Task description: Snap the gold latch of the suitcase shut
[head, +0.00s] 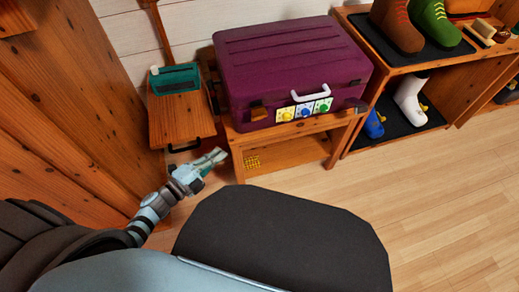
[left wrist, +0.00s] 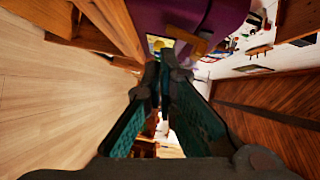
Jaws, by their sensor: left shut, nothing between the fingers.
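The purple suitcase (head: 290,65) lies closed on a low wooden bench, with a white handle (head: 311,92) on its front. A brownish-gold latch (head: 258,113) sits on the front at the left, beside the coloured dials; whether it is fully down I cannot tell. In the left wrist view the suitcase (left wrist: 180,14) is at the top, with a gold-brown latch (left wrist: 191,50) just beyond the fingertips. My left gripper (head: 220,156) is shut and empty, in front of and below the suitcase's left front corner, apart from it. It also shows in the left wrist view (left wrist: 159,72). My right gripper is out of view.
The bench (head: 290,155) has an open lower shelf. A small wooden stand (head: 180,120) with a teal device (head: 175,79) is at the left, beside a wooden wall. A shoe rack (head: 400,68) stands at the right. The floor in front is clear.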

